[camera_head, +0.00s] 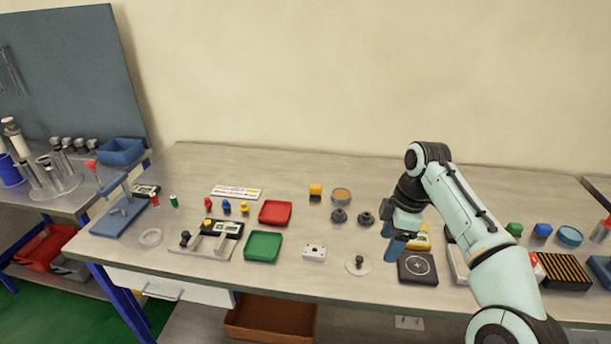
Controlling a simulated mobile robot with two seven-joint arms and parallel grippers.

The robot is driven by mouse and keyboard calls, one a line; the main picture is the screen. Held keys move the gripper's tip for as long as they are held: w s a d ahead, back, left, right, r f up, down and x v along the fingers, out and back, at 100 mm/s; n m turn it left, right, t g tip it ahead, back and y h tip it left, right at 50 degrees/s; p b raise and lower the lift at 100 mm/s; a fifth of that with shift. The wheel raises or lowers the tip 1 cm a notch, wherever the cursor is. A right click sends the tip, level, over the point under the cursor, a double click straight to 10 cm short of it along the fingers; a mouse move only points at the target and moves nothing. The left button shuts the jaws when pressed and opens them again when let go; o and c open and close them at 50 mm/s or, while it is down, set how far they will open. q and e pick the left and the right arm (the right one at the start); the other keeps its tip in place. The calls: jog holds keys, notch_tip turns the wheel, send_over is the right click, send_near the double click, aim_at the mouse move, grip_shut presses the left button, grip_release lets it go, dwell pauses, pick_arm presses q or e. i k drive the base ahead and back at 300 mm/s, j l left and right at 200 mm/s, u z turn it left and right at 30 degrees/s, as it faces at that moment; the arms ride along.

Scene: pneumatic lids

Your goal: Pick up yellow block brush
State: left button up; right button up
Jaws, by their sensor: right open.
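A small yellow block with a darker underside (315,190), which looks like the yellow block brush, stands on the grey workbench (340,285) near the middle back. My right gripper (394,241) points down over the bench, to the right of the yellow block and nearer the front. It is open, with nothing seen between its fingers. It partly hides a yellow and white item (424,236) behind it. My left gripper is not in view.
A round tan-topped dish (341,195) stands close to the right of the yellow block, with dark knobs (339,216) in front. Red (275,212) and green (263,246) trays lie to the left. A black square pad (418,268) lies below my right gripper. The back strip is mostly clear.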

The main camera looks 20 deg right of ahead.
aim_at(315, 190)
jog(key=i, duration=1.3)
